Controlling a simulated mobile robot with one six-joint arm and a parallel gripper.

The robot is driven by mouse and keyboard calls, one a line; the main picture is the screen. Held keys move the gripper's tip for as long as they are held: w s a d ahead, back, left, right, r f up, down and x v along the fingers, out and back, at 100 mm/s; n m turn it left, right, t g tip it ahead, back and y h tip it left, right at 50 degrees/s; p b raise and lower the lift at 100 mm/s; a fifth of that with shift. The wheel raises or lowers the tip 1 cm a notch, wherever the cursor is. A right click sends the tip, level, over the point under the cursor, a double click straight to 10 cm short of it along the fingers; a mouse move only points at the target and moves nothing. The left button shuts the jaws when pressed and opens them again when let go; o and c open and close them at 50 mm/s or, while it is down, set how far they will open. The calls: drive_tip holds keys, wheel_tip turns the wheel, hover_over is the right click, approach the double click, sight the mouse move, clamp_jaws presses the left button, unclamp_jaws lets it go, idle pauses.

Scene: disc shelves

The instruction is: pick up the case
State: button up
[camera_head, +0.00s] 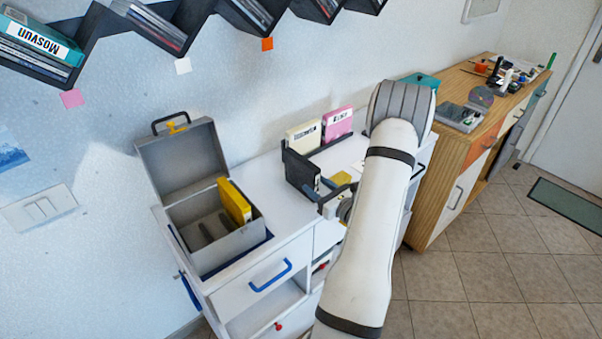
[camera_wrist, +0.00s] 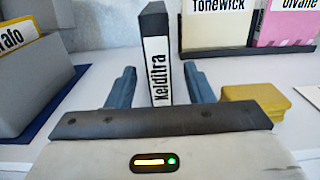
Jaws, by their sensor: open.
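A dark case (camera_wrist: 156,65) with a white label reading roughly "Xeldtra" stands upright in the wrist view. In the head view the dark case (camera_head: 298,167) stands on the white cabinet top, in front of a small rack. My gripper (camera_wrist: 160,88) is open, with one blue-grey finger on each side of the case. Gaps show between the fingers and the case in the wrist view. In the head view my gripper (camera_head: 331,194) is beside the case and partly hidden by my arm. The case's lower end is hidden behind the gripper body.
A dark rack (camera_wrist: 240,52) holds a cream and a pink case behind. A yellow block (camera_wrist: 255,98) lies close to the right finger. An open grey box (camera_head: 225,245) with a yellow case inside stands at left on the white cabinet (camera_head: 262,178). Zigzag shelves hang above.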

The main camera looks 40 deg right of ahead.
drive_tip(key=shift+w+a, duration=0.1)
drive_tip(key=shift+w, duration=0.85)
clamp_jaws()
